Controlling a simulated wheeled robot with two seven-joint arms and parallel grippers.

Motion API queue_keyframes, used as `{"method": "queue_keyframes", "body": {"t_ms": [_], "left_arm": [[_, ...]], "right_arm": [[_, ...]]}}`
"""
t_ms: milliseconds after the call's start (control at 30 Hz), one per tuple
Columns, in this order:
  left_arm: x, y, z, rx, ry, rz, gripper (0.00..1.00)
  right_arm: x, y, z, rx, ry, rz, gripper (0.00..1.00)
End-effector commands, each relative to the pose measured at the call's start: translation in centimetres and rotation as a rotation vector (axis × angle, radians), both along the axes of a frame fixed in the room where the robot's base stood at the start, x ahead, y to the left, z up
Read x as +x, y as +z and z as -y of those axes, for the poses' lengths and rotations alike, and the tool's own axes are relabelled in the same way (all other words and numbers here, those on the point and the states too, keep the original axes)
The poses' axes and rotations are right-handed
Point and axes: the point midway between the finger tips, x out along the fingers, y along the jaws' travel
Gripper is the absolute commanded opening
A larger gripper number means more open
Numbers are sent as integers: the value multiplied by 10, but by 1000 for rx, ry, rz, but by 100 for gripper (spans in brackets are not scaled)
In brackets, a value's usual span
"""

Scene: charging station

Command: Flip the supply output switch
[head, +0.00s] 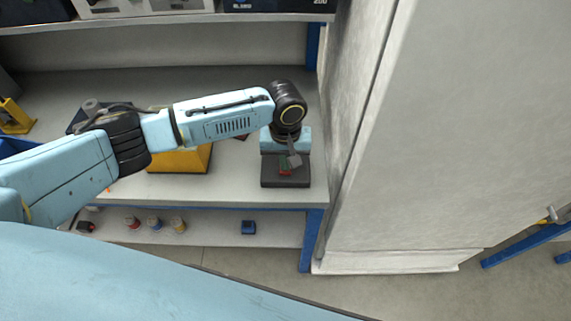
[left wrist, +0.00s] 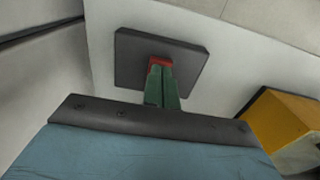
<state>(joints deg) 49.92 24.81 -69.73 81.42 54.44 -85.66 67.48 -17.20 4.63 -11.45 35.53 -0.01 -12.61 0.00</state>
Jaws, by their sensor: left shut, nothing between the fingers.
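The supply looks to be a dark grey, flat-topped box (head: 300,183) near the right end of the bench; its square top also fills the upper middle of the left wrist view (left wrist: 133,62). A small red part (head: 285,173), which looks like the switch, is on top of it and also shows in the left wrist view (left wrist: 161,60). My left gripper (head: 287,166) points down over the box, fingers shut and empty. In the left wrist view the green fingertips (left wrist: 160,72) overlap the red part; I cannot tell whether they touch. My right gripper is not in view.
A yellow box (head: 182,160) stands on the bench left of the supply, under my left arm. A tall grey cabinet (head: 440,130) stands close on the right. Small cans (head: 154,223) and a blue item (head: 248,227) sit on the lower shelf (head: 210,231).

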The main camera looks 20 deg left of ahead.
Motion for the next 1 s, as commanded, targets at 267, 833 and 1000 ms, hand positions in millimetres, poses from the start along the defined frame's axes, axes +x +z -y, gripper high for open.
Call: {"method": "queue_keyframes", "body": {"t_ms": [267,833,1000], "left_arm": [[0,-4,0,0,0,0,0],[0,-8,0,0,0,-1,0],[0,2,0,0,0,-1,0]], "right_arm": [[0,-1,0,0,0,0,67],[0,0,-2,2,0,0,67],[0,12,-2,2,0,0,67]]}}
